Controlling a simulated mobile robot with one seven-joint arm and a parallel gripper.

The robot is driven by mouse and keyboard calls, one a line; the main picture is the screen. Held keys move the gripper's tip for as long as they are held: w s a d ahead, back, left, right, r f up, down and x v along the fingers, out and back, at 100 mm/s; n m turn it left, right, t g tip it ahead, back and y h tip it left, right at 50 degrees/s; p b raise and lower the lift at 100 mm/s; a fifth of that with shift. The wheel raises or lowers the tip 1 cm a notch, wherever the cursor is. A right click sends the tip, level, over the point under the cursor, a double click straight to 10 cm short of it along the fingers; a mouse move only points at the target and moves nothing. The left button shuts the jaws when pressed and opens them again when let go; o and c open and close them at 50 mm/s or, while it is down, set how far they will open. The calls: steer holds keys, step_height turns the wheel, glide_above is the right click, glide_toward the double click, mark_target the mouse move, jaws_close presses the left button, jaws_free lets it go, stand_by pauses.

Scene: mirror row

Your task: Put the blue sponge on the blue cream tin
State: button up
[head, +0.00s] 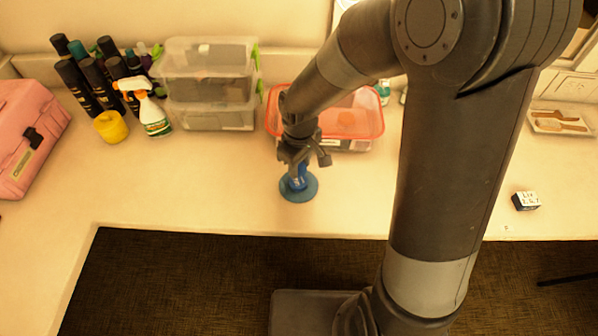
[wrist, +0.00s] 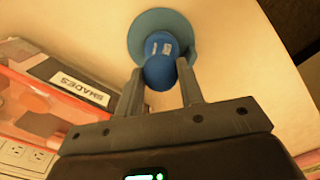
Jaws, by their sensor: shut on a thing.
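The blue sponge (wrist: 159,74) is a small rounded piece between my fingertips in the wrist view. My gripper (wrist: 160,80) is shut on it, and points down over the counter in the head view (head: 300,164). The blue cream tin (wrist: 158,42), with a small white label, shows just beyond the sponge. In the head view the tin (head: 298,184) is right below my gripper. A flat, round, teal-blue piece (head: 305,193) lies around and under the tin. The sponge overlaps the tin in the wrist view; I cannot tell whether they touch.
A clear bin with a red rim (head: 372,128) stands close behind my gripper. Clear stacked boxes (head: 208,88), a spray bottle (head: 152,115) and a yellow item (head: 111,126) stand left. A small dark box (head: 525,201) lies right. The counter's front edge is near.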

steer(key=shift+a+f, duration=0.1)
steer(key=shift+f, duration=1.95)
steer(key=shift+f, duration=0.1)
steer(key=o, duration=0.9)
steer(key=shift+o, duration=0.2)
